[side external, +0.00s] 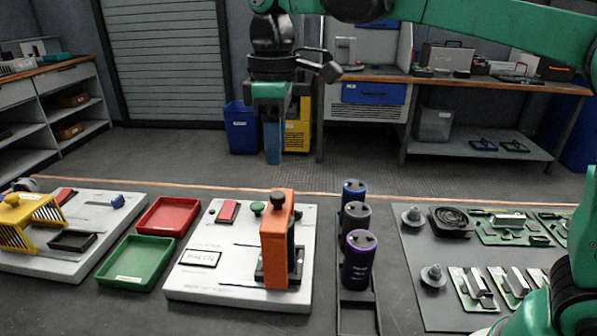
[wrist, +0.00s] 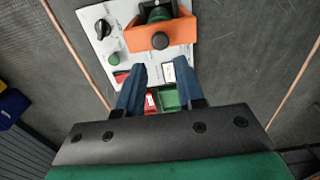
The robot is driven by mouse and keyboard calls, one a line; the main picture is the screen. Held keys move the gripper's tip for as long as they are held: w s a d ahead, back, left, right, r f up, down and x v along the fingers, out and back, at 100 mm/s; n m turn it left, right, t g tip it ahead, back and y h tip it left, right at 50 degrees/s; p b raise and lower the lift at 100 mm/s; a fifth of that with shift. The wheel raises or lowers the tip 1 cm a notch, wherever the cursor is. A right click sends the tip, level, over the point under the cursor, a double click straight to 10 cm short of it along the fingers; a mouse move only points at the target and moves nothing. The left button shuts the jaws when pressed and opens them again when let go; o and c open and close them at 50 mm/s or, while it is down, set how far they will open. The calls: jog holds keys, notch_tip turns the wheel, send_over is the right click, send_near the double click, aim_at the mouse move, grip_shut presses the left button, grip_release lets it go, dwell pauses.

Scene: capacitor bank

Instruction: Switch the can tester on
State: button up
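The can tester (side external: 225,285) is a white board on the bench, with a label plate, a red rocker switch (side external: 228,211), a green knob (side external: 257,208) and an upright orange frame (side external: 278,240) topped by a black knob. In the wrist view the red switch (wrist: 121,76) is partly hidden by my left finger, and the green knob (wrist: 115,58) lies beyond it. A dark green round part (wrist: 158,14) shows behind the orange frame. My gripper (side external: 272,158) hangs empty above and behind the tester. Its blue fingers are apart in the wrist view (wrist: 158,78). The switch's position is unclear.
Red (side external: 168,216) and green (side external: 135,262) trays and a board with a yellow guard (side external: 28,215) stand left. A rack of dark cans (side external: 357,290) and a grey mat (side external: 420,290) with circuit boards stand right. Air around my gripper is clear.

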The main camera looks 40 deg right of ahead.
jog(key=w+f+t+y, duration=0.1)
jog(key=w+f, duration=0.1)
jog(key=w+f+t+y, duration=0.1)
jog(key=w, duration=0.1)
jog(key=w+d+f+t+y, duration=0.1)
jog(key=w+f, duration=0.1)
jog(key=w, duration=0.1)
jog(key=shift+f+n, duration=0.3)
jog(key=shift+n, duration=0.1)
grip_shut()
jog(key=t+y, duration=0.2)
jog(key=t, duration=0.2)
send_over(225, 203)
jog(key=s+d, duration=0.1)
jog(key=s, duration=0.2)
notch_tip(225, 203, down, 9)
jog(key=shift+d+f, duration=0.1)
jog(key=f, duration=0.3)
jog(key=shift+w+f, duration=0.1)
jog(key=shift+w, duration=0.25)
jog(key=shift+d+f, duration=0.15)
jog(key=shift+f, duration=0.45)
